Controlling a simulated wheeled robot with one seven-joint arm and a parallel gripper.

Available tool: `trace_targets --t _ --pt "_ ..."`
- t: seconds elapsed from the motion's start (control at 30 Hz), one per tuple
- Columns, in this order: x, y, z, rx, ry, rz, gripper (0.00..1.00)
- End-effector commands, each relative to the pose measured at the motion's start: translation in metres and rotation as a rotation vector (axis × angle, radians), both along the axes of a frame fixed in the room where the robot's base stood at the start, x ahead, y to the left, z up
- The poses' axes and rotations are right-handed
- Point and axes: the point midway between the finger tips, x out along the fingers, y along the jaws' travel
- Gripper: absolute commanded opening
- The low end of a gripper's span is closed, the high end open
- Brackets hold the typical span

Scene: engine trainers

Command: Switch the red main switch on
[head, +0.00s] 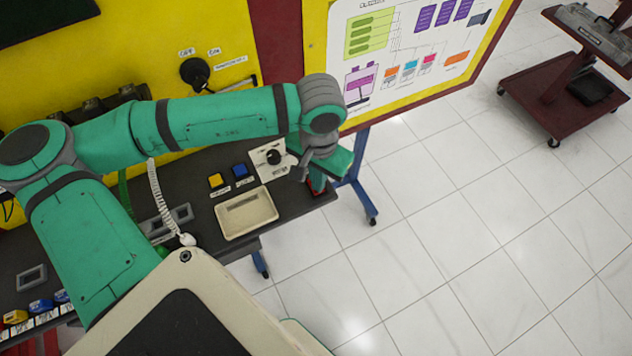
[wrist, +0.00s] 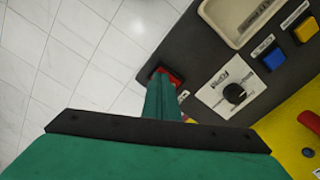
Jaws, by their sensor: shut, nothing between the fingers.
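The red main switch (wrist: 174,75) is at the corner of the dark bench top, beside the white plate with a black knob. It shows as a red patch around the fingertips in the wrist view, and as a small bit of red (head: 319,191) under my gripper in the head view. My gripper (wrist: 162,82) is shut and empty, and its fingertips are over or against the switch. I cannot tell if they touch it. The fingers hide most of the switch, so its position cannot be read. In the head view my gripper (head: 314,182) points down at the bench corner.
The black rotary knob (wrist: 234,93) on its white plate is close beside the gripper. A blue button (wrist: 269,54), a yellow button (wrist: 304,28) and a beige tray (head: 247,213) are farther along the bench. The tiled floor (head: 450,240) beyond the bench edge is open.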

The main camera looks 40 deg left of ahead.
Motion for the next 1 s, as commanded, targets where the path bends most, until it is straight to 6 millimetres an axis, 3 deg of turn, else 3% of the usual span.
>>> trace_targets --t 0.67,1.0 --pt "0.000 0.000 -0.007 0.000 0.000 0.000 0.00" --pt "0.000 0.000 0.014 0.000 -0.001 0.000 0.00"
